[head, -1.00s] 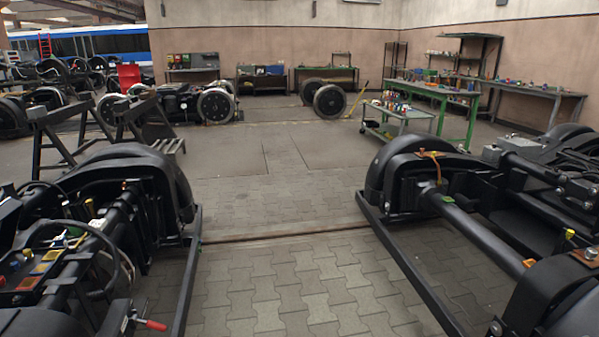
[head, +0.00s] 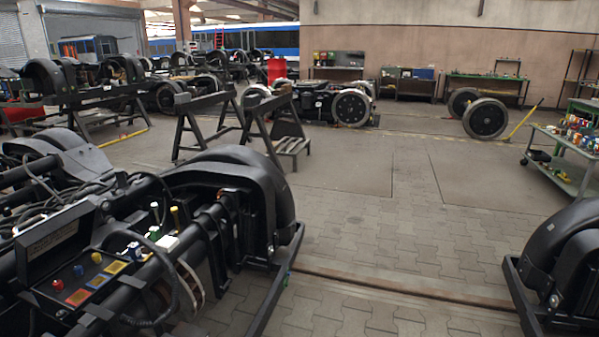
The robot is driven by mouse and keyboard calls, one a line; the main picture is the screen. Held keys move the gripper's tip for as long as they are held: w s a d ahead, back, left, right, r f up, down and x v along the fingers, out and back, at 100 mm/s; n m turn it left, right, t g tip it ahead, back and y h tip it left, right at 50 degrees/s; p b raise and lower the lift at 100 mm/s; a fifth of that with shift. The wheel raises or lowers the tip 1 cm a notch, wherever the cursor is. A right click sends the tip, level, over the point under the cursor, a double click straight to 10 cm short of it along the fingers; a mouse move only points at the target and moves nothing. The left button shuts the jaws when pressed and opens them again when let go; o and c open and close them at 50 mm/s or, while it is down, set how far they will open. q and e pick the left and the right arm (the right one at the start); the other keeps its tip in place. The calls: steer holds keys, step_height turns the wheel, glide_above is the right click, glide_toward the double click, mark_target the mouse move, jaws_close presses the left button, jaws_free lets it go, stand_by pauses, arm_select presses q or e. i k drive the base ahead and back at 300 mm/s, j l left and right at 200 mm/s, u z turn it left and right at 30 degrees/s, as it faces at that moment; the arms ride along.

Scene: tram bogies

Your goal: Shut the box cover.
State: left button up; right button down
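A dark box (head: 102,292) is mounted on the black bogie frame at the lower left. Its cover (head: 68,227) stands open, tilted up along the box's far left side, with a pale label on its inner face. Red, blue and white knobs and red, blue and yellow patches show on the open box's top. Neither of my grippers is in the head view.
The black bogie (head: 235,190) around the box has cables, bars and a rounded wheel cover. Another bogie (head: 570,262) stands at the right edge. Paved floor (head: 400,240) lies clear between them. Dark trestles (head: 205,125) and a wheelset (head: 484,117) stand farther back.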

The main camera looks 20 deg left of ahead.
mark_target(41, 248)
steer(key=i+u, duration=0.25)
steer(key=u, duration=0.15)
steer(key=i+l+u, duration=0.1)
steer(key=i+u, duration=0.15)
steer(key=u, duration=0.2)
steer(key=i+l+u, duration=0.15)
steer(key=u, duration=0.25)
steer(key=i+l+u, duration=0.25)
steer(key=u, duration=0.2)
